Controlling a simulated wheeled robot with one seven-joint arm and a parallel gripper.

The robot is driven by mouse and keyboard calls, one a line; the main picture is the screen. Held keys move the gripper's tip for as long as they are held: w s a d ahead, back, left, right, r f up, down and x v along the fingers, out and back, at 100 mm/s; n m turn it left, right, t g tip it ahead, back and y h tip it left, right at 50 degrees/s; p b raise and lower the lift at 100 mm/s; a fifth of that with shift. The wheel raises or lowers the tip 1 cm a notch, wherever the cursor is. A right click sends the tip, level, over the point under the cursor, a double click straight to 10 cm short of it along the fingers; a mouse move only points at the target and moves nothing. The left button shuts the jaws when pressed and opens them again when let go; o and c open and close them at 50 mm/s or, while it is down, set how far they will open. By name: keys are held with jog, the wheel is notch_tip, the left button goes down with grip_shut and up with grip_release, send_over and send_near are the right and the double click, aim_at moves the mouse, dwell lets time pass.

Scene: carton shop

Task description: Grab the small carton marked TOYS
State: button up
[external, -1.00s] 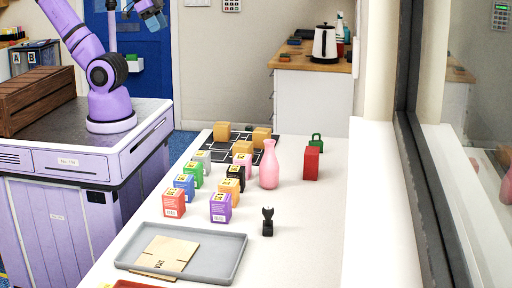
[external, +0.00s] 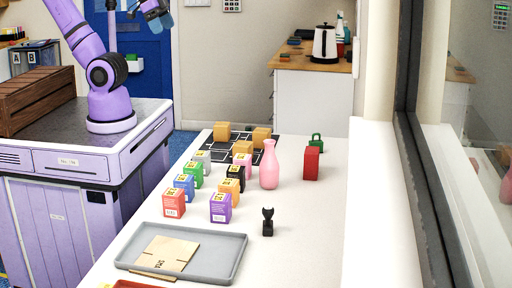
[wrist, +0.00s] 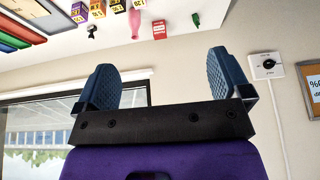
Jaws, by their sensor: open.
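Several small cartons stand in two rows on the white table: red (external: 173,203), blue (external: 184,186), green (external: 193,174), grey (external: 203,160), purple (external: 221,208), orange (external: 229,190), black (external: 236,174) and pink (external: 242,160). Their labels are too small for me to tell which says TOYS. In the wrist view the purple carton (wrist: 78,13) and others show at the top left, cut by the edge. My gripper (wrist: 163,80) is open and empty, its blue fingers wide apart. In the external view my gripper (external: 155,14) is high at the top edge, far from the cartons.
A pink vase (external: 269,165) stands right of the cartons, with a red box (external: 311,163) and green padlock-shaped item (external: 316,141) beyond. A black stamp-like item (external: 268,222) stands in front. A grey tray (external: 225,262) holds flat tan board. Tan blocks sit on a black grid (external: 215,147).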

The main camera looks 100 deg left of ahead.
jog(key=w+f+g, duration=0.2)
jog(key=w+f, duration=0.3)
jog(key=w, duration=0.6)
jog(key=m+g, duration=0.1)
jog(key=g, duration=0.2)
send_over(243, 144)
jog(key=f, duration=2.6)
jog(key=shift+a+f, duration=0.3)
jog(key=shift+a, duration=0.05)
notch_tip(243, 144, down, 6)
jog(key=shift+f, duration=0.1)
jog(key=shift+d+f, duration=0.2)
jog(key=shift+f, duration=2.45)
jog(key=c, duration=1)
